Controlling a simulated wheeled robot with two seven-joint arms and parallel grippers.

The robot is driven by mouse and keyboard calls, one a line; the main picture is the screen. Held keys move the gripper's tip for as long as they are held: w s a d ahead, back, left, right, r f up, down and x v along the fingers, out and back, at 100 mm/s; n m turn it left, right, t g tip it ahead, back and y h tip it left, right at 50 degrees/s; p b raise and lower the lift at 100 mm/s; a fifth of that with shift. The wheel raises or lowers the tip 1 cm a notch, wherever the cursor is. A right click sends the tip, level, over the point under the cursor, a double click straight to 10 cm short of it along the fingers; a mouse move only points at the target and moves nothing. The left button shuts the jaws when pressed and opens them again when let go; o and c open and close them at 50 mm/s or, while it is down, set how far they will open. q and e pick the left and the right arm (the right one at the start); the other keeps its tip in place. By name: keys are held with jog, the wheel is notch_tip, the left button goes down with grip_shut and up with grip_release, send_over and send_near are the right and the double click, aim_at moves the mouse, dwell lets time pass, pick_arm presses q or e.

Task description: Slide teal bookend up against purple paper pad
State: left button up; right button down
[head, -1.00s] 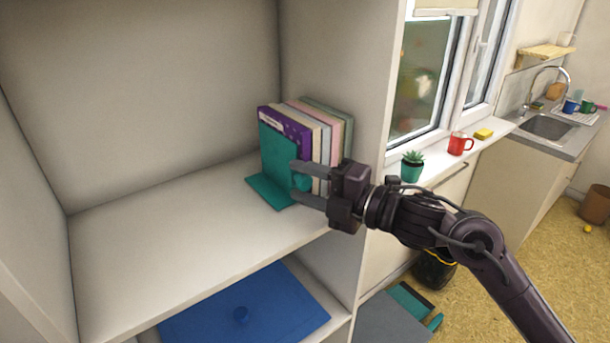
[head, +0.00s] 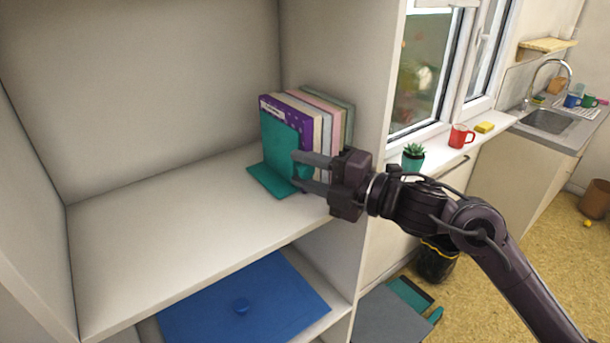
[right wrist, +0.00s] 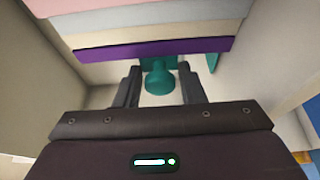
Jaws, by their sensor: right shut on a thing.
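The teal bookend (head: 278,142) stands upright on the upper shelf, its flat foot reaching toward the left. The purple paper pad (head: 272,103) stands just behind it, leading a row of upright pads. I cannot tell if the bookend touches it. My right gripper (head: 303,172) comes in from the right and is shut on the bookend's round knob. In the right wrist view the knob (right wrist: 159,82) sits between my fingers, below the purple pad (right wrist: 150,49); most of the bookend's plate is hidden there. My left gripper is not in view.
Several pale pads (head: 325,105) stand behind the purple one, near the cabinet's right wall (head: 340,50). The shelf (head: 170,225) is bare to the left. A plant (head: 413,155) and red mug (head: 461,136) stand on the windowsill.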

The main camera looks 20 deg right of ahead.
jog(key=c, duration=1.2)
grip_release()
jog(key=shift+d, duration=0.1)
jog(key=shift+f, duration=0.1)
jog(key=shift+s+d, duration=0.25)
jog(key=b+v, duration=0.3)
jog(key=v, duration=0.2)
jog(key=shift+s+d+f, duration=0.1)
jog(key=shift+s+d, duration=0.1)
jog(key=shift+d, duration=0.05)
jog(key=shift+s+d+b, duration=0.4)
jog(key=shift+s+d, duration=0.1)
jog(key=shift+s, duration=0.05)
